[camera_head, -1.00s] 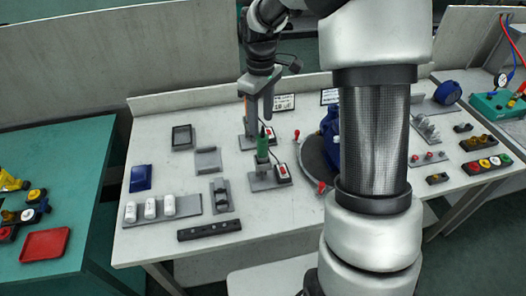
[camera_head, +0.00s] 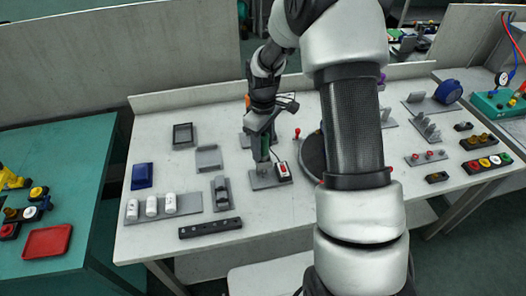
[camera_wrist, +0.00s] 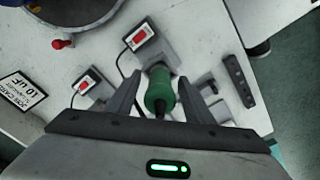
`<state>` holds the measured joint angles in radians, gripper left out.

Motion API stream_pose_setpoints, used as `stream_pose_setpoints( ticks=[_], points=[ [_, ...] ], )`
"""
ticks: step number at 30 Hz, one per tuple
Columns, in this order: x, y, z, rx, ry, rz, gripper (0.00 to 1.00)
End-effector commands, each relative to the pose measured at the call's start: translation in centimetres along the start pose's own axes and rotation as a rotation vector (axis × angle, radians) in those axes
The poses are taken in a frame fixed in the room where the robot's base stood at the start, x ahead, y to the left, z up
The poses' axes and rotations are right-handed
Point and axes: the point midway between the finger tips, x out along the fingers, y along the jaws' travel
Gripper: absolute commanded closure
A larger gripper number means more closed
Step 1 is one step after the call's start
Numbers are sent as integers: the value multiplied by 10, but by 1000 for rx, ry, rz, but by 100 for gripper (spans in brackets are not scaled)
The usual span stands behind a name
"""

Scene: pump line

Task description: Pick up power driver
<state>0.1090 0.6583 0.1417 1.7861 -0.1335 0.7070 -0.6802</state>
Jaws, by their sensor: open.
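The power driver (camera_wrist: 160,92) has a green body and stands upright in a grey holder on the white bench. In the wrist view it lies between the two fingers of my gripper (camera_wrist: 160,80), which are open with a gap on both sides. In the head view my gripper (camera_head: 262,153) points down at the holder (camera_head: 266,180). Only a strip of the driver's green (camera_head: 266,146) shows there, the rest hidden by the gripper.
A switch box with a red rocker (camera_wrist: 141,36) stands close to the holder, and another switch box (camera_wrist: 84,87) is beside it. A round grey turntable (camera_head: 311,157) is to the right.

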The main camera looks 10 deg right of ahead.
Motion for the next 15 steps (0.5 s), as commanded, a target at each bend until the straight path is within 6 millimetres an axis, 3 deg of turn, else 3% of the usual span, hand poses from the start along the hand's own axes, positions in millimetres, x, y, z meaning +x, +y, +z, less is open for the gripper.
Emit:
stream_pose_setpoints(
  ticks=[4,12,15],
  points=[
    [0,0,0,0,0,0,54],
    [-1,0,0,0,0,0,100],
    [-1,0,0,0,1,1,100]
  ],
)
